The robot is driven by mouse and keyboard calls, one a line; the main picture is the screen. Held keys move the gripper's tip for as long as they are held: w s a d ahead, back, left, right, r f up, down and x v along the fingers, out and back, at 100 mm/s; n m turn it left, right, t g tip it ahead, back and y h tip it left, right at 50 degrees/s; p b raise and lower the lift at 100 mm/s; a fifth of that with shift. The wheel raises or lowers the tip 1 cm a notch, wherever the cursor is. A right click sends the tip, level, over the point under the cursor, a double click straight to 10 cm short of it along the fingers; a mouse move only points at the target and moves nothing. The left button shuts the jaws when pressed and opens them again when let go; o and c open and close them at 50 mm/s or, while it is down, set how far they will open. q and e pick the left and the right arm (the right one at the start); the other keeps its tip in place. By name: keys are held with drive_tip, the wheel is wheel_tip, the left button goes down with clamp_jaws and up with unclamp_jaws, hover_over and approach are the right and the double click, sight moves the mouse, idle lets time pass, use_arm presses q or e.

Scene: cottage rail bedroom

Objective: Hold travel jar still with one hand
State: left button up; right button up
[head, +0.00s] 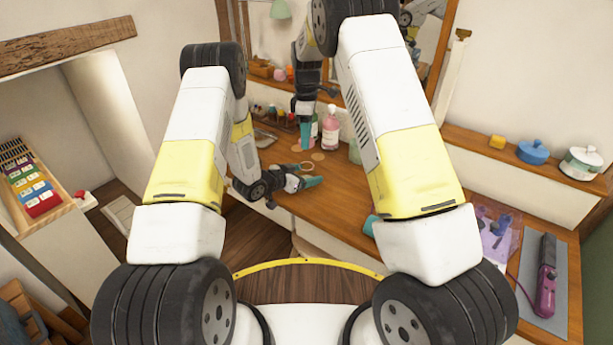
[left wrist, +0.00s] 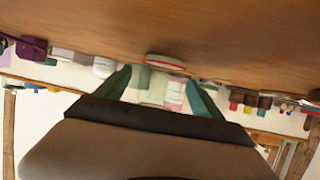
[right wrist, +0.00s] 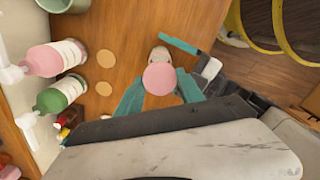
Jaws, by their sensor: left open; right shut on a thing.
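My right gripper (right wrist: 160,92) is shut on a pink round thing (right wrist: 160,77), seen from above between its teal fingers; I cannot tell whether this is the travel jar or its lid. In the head view the right gripper (head: 305,134) points down over the wooden counter. A pale round thing (right wrist: 158,55) lies beyond it, partly covered. The left wrist view shows a flat pale disc with a red rim (left wrist: 165,63) between my left fingers, apart from them. My left gripper (head: 306,183) is open, low over the counter's front edge. No travel jar is clearly identifiable.
A pink pump bottle (right wrist: 55,58) and a green pump bottle (right wrist: 60,95) stand at the back of the counter (head: 340,192). Two tan discs (right wrist: 105,60) (right wrist: 103,88) lie flat before them. A purple tool (head: 545,278) lies far right.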

use_arm(q)
clamp_jaws()
use_arm(e)
drive_tip(key=shift+f, duration=2.5)
drive_tip(key=shift+f, duration=0.1)
drive_tip(key=shift+f, duration=0.8)
drive_tip(key=shift+f, duration=0.55)
